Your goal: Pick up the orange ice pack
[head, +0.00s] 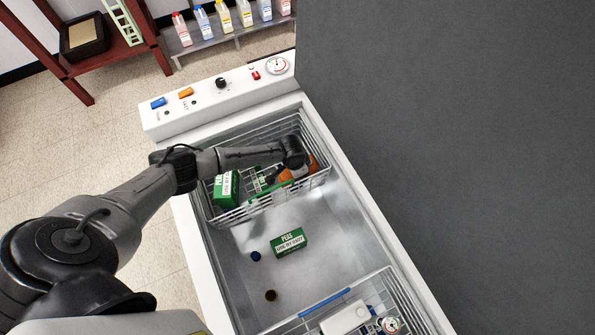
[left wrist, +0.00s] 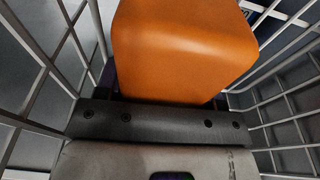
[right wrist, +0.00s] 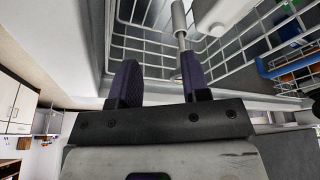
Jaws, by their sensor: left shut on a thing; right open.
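The orange ice pack (head: 285,176) is inside the far wire basket, at its right end, partly hidden by my left gripper (head: 291,160). In the left wrist view the ice pack (left wrist: 183,50) fills the space ahead of the palm, with basket wires on both sides. My left gripper is shut on it; the fingers are mostly hidden behind the pack. My right gripper (right wrist: 158,80) is open and empty, with its two dark fingers apart and wire basket bars beyond them. It does not show in the head view.
The far basket (head: 222,221) also holds a green peas box (head: 226,188) and other green items. Another peas box (head: 289,242) and two small round things lie on the freezer floor. A near basket (head: 386,279) holds white containers. A tall grey wall (head: 450,120) stands at right.

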